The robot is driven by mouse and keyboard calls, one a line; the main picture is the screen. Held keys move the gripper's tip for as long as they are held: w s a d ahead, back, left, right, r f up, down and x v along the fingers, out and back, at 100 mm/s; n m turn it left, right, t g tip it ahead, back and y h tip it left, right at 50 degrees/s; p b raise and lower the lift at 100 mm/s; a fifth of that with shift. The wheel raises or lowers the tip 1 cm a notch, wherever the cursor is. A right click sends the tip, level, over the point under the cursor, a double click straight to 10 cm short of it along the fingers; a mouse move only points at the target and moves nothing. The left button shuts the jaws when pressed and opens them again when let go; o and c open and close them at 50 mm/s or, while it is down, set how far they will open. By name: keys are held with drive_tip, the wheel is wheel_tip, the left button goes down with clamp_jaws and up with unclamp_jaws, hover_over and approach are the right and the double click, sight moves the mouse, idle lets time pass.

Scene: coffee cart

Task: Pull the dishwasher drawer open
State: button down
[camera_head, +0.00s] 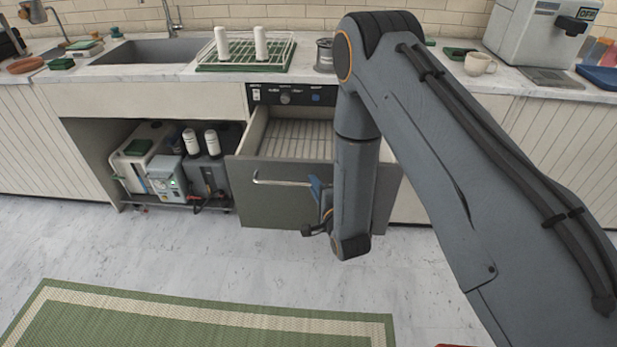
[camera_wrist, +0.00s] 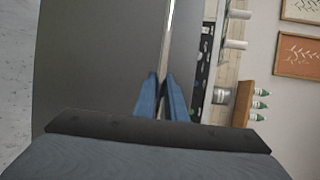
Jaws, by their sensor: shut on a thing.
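The dishwasher drawer (camera_head: 255,205) has a grey front and stands pulled out from under the counter in the head view. Its slatted inside (camera_head: 298,138) shows behind the front. A metal bar handle (camera_head: 285,183) runs along the front; it also shows in the wrist view (camera_wrist: 168,30). My gripper (camera_head: 318,190) is at the handle, partly hidden by my arm in the head view. In the wrist view its blue fingers (camera_wrist: 161,98) are closed around the handle bar. The right part of the drawer front is hidden behind my arm.
A control panel (camera_head: 290,95) sits above the drawer. An open bay (camera_head: 165,165) with tanks and bottles lies to the left. A green rug (camera_head: 200,320) lies on the floor in front. The floor before the drawer is clear. A green-based rack (camera_head: 243,66) stands on the counter.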

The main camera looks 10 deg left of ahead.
drive_tip(key=shift+s+d, duration=0.15)
drive_tip(key=shift+s, duration=1)
drive_tip(key=c, duration=2.1)
unclamp_jaws()
drive_tip(key=shift+s, duration=0.1)
drive_tip(key=b+v, duration=0.1)
drive_tip(key=v, duration=0.6)
drive_tip(key=shift+s+d, duration=0.1)
drive_tip(key=shift+s, duration=0.2)
